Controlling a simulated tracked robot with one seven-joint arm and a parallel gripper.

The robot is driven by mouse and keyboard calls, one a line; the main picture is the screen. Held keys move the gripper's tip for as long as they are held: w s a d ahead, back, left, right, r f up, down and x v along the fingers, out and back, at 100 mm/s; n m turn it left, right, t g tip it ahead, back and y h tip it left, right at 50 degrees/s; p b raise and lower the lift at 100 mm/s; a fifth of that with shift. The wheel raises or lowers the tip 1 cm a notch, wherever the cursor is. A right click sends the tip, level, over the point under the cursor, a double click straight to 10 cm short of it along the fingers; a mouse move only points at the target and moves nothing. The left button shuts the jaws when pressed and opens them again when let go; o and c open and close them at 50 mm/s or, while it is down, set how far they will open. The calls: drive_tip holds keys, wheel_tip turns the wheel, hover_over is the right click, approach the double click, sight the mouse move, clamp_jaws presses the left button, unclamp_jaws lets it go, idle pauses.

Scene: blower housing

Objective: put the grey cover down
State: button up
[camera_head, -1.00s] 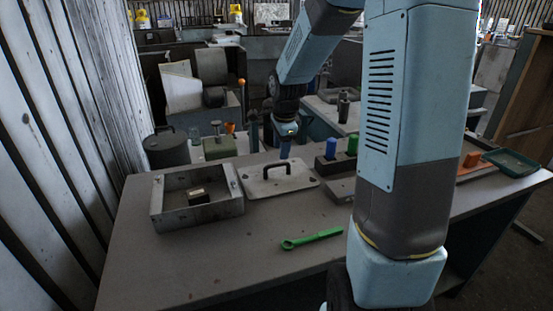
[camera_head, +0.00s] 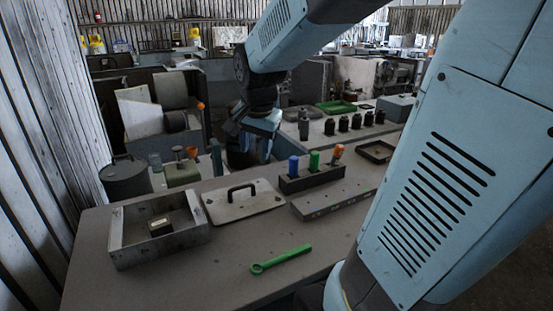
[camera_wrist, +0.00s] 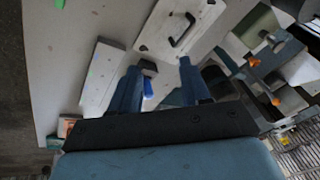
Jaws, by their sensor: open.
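The grey cover (camera_head: 238,207) is a flat plate with a black arched handle. It lies flat on the table, right of an open grey box (camera_head: 128,247), and also shows at the top of the wrist view (camera_wrist: 198,18). My gripper (camera_head: 240,160) is above and beyond the cover's far edge, apart from it. In the wrist view my two blue fingers (camera_wrist: 165,70) are spread, with nothing held between them. A blue-handled tool shows beyond them. The fingertips are hard to make out in the head view.
The box holds a small dark block (camera_head: 160,228). A dark rack (camera_head: 313,181) with blue, green and orange handles stands right of the cover. A green wrench (camera_head: 281,260) lies in front. A lidded drum (camera_head: 126,180) stands at back left. The front of the table is mostly clear.

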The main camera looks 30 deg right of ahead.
drive_tip(key=s+a+r+n+t, duration=0.1)
drive_tip(key=s+r+n, duration=0.2)
drive_tip(key=s+n, duration=0.6)
drive_tip(key=s, duration=0.4)
drive_tip(key=shift+s+a+t+y, duration=0.2)
drive_tip(key=shift+s+t+y, duration=0.1)
drive_tip(key=shift+s+t, duration=0.1)
drive_tip(key=shift+r, duration=0.1)
